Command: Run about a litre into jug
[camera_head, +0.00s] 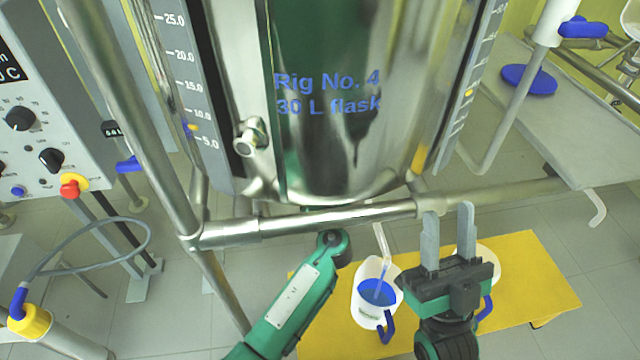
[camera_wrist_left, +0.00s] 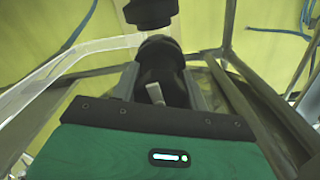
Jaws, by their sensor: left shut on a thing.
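A white jug (camera_head: 365,308) with a blue handle stands on the yellow platform below the big metal-looking flask (camera_head: 330,120). It holds blue liquid (camera_head: 377,292), and a pale outlet tube (camera_head: 382,242) comes down over its mouth. A thin blue streak shows below the tube; I cannot tell surely whether liquid is running. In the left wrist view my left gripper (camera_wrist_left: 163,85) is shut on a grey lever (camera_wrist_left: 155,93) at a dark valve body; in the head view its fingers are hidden. My right gripper (camera_head: 448,215) is open and empty, right of the jug.
A second white vessel (camera_head: 489,258) with a blue handle stands partly hidden behind my right gripper on the yellow platform (camera_head: 540,290). A steel frame bar (camera_head: 330,218) crosses above the jug. A control box (camera_head: 50,110) stands left, a grey bench (camera_head: 570,130) right.

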